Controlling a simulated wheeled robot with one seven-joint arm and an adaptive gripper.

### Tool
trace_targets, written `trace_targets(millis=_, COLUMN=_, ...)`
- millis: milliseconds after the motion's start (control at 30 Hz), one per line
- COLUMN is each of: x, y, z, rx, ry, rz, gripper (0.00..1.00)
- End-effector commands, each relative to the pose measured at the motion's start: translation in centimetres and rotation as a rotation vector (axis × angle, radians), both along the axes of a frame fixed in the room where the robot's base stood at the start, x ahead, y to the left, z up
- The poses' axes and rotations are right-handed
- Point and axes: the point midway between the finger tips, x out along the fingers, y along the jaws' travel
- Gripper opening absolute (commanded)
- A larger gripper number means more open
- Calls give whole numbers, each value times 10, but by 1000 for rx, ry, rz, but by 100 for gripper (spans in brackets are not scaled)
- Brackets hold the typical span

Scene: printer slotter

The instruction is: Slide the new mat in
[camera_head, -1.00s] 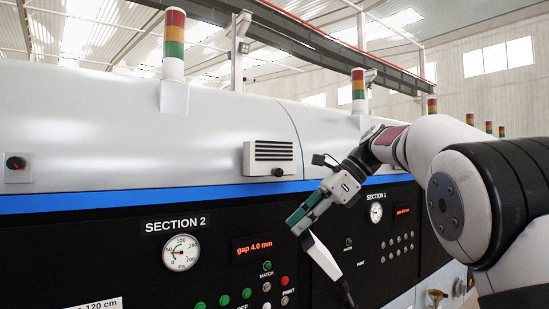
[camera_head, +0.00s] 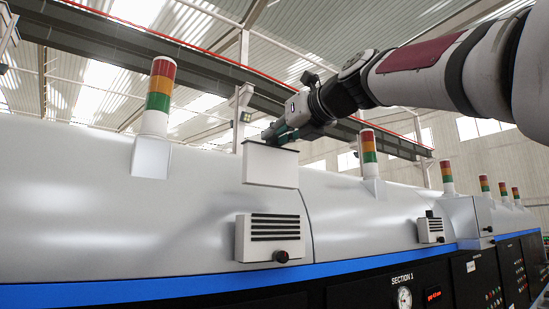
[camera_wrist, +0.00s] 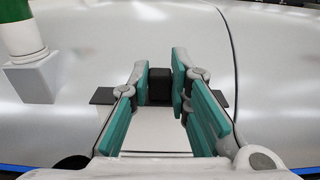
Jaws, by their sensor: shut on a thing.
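The new mat (camera_head: 271,168) is a flat white panel with a dark top edge. It hangs upright below my gripper (camera_head: 277,135), in front of the machine's rounded grey top and above a louvred vent box (camera_head: 272,238). In the wrist view my teal fingers (camera_wrist: 160,88) are shut around a dark block-like grip (camera_wrist: 160,78) on the mat. A dark strip (camera_wrist: 103,96) shows on both sides of the fingers, and the white face (camera_wrist: 155,140) lies below. Any slot and the contact at the mat's lower edge cannot be made out.
A signal tower (camera_head: 161,85) stands left of the mat, and another (camera_head: 369,147) stands to its right. A small box-shaped housing (camera_head: 468,222) sits farther right. A dark overhead beam (camera_head: 200,57) runs behind my arm. The grey hood around the mat is largely bare.

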Motion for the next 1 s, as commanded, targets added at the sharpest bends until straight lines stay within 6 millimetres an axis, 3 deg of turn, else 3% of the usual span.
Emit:
trace_targets(millis=533, x=-2, y=-1, z=2, rx=1, ry=-9, rz=6, gripper=0)
trace_targets(millis=1000, x=1, y=-1, z=-40, rx=1, ry=-10, rz=7, gripper=0)
